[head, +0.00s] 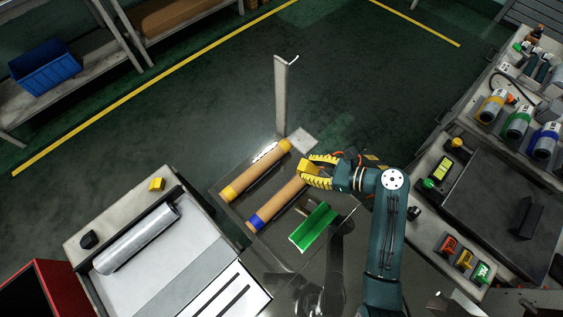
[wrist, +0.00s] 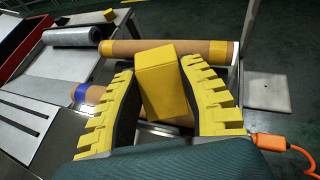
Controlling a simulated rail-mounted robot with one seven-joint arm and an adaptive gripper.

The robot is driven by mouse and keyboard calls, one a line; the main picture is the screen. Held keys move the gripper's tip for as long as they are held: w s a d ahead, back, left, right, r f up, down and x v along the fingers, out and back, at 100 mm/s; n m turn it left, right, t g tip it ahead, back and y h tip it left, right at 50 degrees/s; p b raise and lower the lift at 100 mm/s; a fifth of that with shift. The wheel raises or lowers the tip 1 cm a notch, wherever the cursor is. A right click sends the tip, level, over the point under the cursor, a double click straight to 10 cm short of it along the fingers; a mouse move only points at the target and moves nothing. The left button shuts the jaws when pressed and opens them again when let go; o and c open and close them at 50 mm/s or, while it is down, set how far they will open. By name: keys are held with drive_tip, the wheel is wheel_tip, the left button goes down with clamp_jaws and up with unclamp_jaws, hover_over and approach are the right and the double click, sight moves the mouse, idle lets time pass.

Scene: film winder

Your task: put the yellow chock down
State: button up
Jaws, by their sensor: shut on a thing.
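The yellow chock (wrist: 167,85) is a small block held between the two yellow ribbed fingers of my gripper (head: 307,170) in the wrist view. In the head view the chock (head: 309,167) is partly covered by the fingers, above the right part of the roll rack. Below it lie a cardboard core with yellow ends (head: 256,170) and a cardboard core with a blue end (head: 275,205). The chock looks held clear of them, though its exact height is hard to tell.
A second yellow block (head: 157,184) and a black block (head: 88,240) sit on the left machine beside a silver film roll (head: 135,238). A green V-shaped piece (head: 314,228) lies right of the cores. An upright post (head: 281,95) stands behind the rack.

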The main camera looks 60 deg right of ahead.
drive_tip(key=b, duration=0.3)
hover_over(326, 191)
wheel_tip(326, 191, down, 4)
wheel_tip(326, 191, down, 10)
drive_tip(key=b, duration=0.6)
drive_tip(key=shift+r, duration=0.2)
drive_tip(key=o, duration=0.8)
